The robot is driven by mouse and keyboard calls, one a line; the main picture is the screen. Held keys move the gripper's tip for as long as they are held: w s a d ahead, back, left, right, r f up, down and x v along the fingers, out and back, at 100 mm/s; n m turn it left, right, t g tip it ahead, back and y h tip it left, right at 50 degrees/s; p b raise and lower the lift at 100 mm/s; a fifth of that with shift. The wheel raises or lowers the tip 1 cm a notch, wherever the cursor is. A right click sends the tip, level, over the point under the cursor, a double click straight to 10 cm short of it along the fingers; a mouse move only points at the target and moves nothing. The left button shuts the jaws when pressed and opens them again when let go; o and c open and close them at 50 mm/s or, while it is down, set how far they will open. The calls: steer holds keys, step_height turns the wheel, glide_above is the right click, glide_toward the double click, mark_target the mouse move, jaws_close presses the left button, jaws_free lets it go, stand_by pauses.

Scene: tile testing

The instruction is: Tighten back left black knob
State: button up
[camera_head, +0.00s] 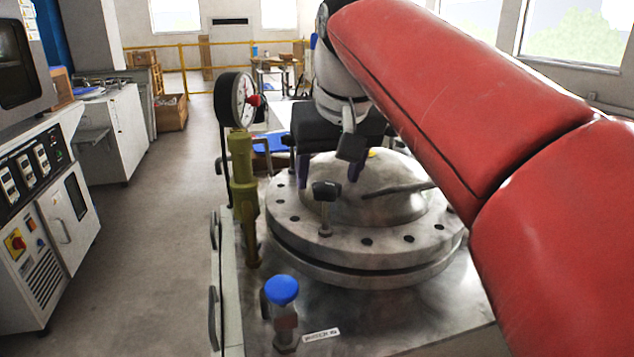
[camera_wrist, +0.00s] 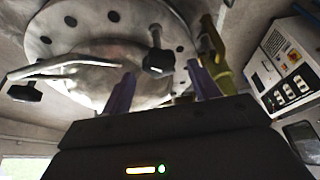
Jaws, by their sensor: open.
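My gripper (camera_head: 328,178) has two purple fingers spread apart over the round steel lid, with its dark body behind them. In the wrist view the open fingers (camera_wrist: 160,74) point toward the lid, with nothing seen held between them. A black knob (camera_wrist: 158,62) also shows beyond the fingertips in the wrist view. I cannot make out the back left knob clearly; my gripper covers much of that area.
A pressure gauge (camera_head: 236,100) and an olive pump column (camera_head: 244,190) stand close to the left of the lid. A blue-topped valve (camera_head: 282,290) stands at the front. A metal lever (camera_head: 398,188) crosses the lid. Cabinets (camera_head: 60,220) stand left across open floor.

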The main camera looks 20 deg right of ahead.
mark_target(326, 209)
steer(key=shift+x, duration=1.2)
steer(key=c, duration=1)
